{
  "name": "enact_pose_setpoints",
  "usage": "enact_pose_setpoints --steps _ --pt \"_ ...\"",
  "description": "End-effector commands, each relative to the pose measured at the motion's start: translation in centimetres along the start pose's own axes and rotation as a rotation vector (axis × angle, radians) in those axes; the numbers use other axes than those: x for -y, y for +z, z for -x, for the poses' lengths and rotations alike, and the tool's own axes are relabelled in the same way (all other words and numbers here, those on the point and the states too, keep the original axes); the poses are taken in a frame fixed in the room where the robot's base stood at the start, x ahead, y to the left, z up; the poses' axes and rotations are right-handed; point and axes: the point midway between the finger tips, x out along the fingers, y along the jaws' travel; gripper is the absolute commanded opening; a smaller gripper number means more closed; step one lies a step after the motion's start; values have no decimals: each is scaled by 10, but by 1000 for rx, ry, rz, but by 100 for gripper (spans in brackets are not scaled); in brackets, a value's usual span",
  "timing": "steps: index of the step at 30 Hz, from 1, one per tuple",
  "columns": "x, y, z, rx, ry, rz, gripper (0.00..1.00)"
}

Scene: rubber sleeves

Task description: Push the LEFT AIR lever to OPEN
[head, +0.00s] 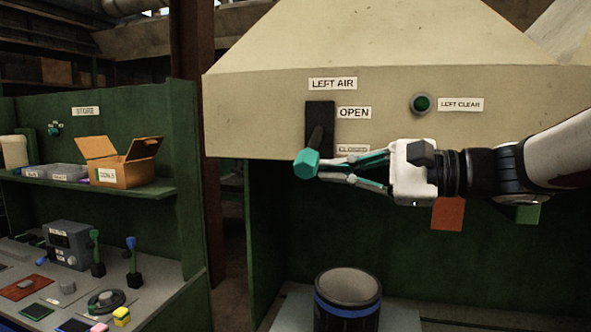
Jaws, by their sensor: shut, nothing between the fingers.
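The LEFT AIR lever (307,162) is on the beige panel, under the LEFT AIR label (332,84). Its dark arm comes out of a black plate (320,114) and points down, ending in a teal faceted knob. The knob is level with or below the CLOSED label (353,149), and the OPEN label (354,112) is above that. My gripper (322,169) comes in from the right. Its fingers are shut and empty, with the tips right at the knob's right side. I cannot tell whether they touch it. My fingers partly cover the CLOSED label's lower edge.
A green button (421,103) with a LEFT CLEAR label (460,104) is right of the lever. A black drum with a blue band (347,300) stands below. A green shelf unit at left holds an open cardboard box (122,165).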

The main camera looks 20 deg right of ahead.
Motion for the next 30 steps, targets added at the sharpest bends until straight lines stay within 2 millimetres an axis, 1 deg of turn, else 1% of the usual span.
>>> enact_pose_setpoints --steps 8,18,24,30 --pt "5 16 3 2 23 -158 0" --pt "17 38 7 2 65 -475 0" --pt "25 46 8 1 88 -647 0" --pt "32 51 7 1 105 -785 0"
